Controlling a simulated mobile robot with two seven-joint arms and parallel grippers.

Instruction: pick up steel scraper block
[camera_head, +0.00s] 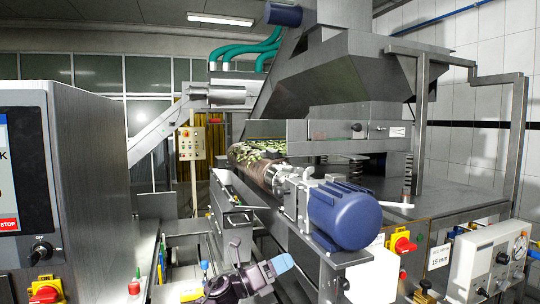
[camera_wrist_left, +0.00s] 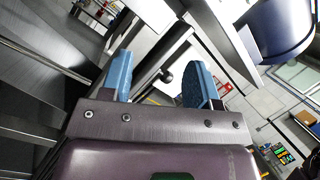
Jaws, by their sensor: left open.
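My left gripper (camera_head: 274,267) is at the bottom middle of the head view, in front of the conveyor frame, with a blue finger pointing right. In the left wrist view, its two blue fingers (camera_wrist_left: 160,82) stand wide apart with nothing between them. Steel bars and frame parts lie beyond the fingers. I cannot surely make out the steel scraper block in either view. A small steel box-like part (camera_head: 236,218) sits on the conveyor side above the gripper; I cannot tell if it is the block. My right gripper is not in view.
A blue motor (camera_head: 344,214) juts out right of the gripper. The conveyor roller (camera_head: 268,176) carries green pieces behind it. A steel cabinet (camera_head: 95,180) with a screen stands at left. A gauge box (camera_head: 490,258) and a red-yellow switch (camera_head: 402,243) are at right.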

